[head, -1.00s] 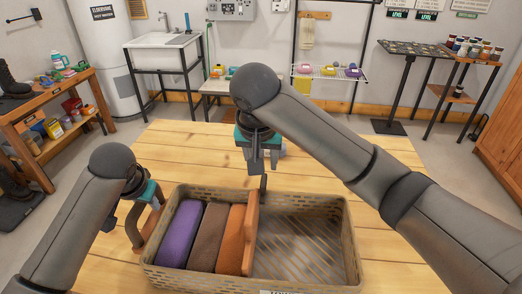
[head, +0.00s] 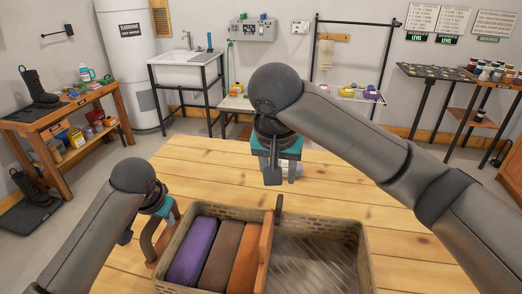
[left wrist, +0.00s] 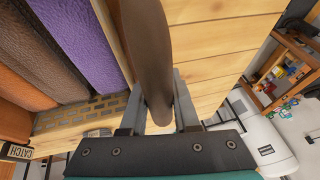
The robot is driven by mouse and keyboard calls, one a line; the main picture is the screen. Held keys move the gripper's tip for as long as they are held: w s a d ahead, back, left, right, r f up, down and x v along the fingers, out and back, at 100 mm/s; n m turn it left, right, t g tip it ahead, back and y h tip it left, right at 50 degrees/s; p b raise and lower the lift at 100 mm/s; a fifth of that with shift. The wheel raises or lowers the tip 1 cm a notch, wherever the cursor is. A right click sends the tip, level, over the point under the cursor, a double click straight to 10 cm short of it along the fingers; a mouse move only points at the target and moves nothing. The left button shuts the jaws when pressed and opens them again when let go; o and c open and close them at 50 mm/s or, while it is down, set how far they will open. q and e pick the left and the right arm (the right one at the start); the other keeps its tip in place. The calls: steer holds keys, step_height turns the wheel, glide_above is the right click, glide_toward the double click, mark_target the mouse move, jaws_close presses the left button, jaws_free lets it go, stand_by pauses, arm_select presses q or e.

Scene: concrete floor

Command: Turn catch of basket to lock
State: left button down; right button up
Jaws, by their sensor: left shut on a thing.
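The tan basket (head: 330,217) stands on the table with purple (head: 193,250), brown (head: 221,255) and orange (head: 246,260) rolls in its left part. A wooden divider (head: 266,250) stands beside the orange roll; the right part is empty. The dark upright catch (head: 279,205) is at the divider's far end, by the back wall. My left gripper (head: 155,240) is at the basket's left side, shut on a brown curved bar (left wrist: 150,60) that looks like a handle. My right gripper (head: 272,176) points down just above and behind the catch; its finger gap is unclear.
A CATCH label (left wrist: 18,150) shows at the basket's edge in the left wrist view. A workbench (head: 60,110) with boots stands left; a sink (head: 187,68) and racks stand by the far wall.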

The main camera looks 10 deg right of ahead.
arm_select(q)
steer(key=c, duration=0.6)
jaws_free()
steer(key=shift+r, duration=0.1)
steer(key=shift+v, duration=6)
